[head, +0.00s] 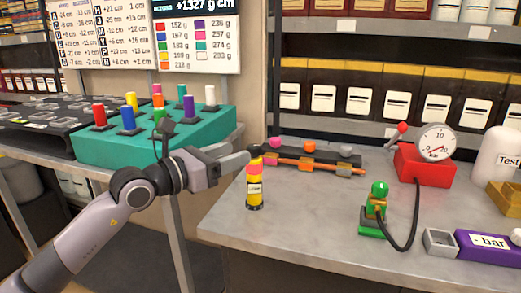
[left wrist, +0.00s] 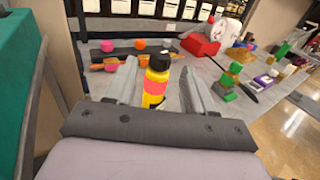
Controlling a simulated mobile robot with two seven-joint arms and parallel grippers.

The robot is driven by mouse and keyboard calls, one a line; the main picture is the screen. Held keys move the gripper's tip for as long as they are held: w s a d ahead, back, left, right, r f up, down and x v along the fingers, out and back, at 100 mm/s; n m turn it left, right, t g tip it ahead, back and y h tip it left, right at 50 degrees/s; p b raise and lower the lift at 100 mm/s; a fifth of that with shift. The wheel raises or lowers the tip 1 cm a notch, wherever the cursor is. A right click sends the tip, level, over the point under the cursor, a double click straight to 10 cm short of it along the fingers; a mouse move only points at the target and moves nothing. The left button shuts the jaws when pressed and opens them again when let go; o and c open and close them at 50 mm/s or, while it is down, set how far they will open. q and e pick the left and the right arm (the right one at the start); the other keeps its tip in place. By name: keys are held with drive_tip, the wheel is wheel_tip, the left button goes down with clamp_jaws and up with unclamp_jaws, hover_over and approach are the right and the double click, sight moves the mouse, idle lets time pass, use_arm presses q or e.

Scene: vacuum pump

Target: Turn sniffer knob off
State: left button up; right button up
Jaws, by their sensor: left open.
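I cannot tell which part is the sniffer knob. My right gripper is out of view.
A red gauge box (head: 425,168) with a dial stands behind a green-topped fitting (head: 379,200), from which a black hose runs. A purple bar block (head: 490,245) lies at the front right. A teal rack (head: 195,137) with coloured cylinders stands left. The table's front centre is clear.

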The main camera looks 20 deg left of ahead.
sight(249, 149)
use_arm(q)
drive_tip(key=shift+x, duration=3.3)
drive_tip(key=shift+d, duration=0.1)
drive_tip(key=c, duration=0.9)
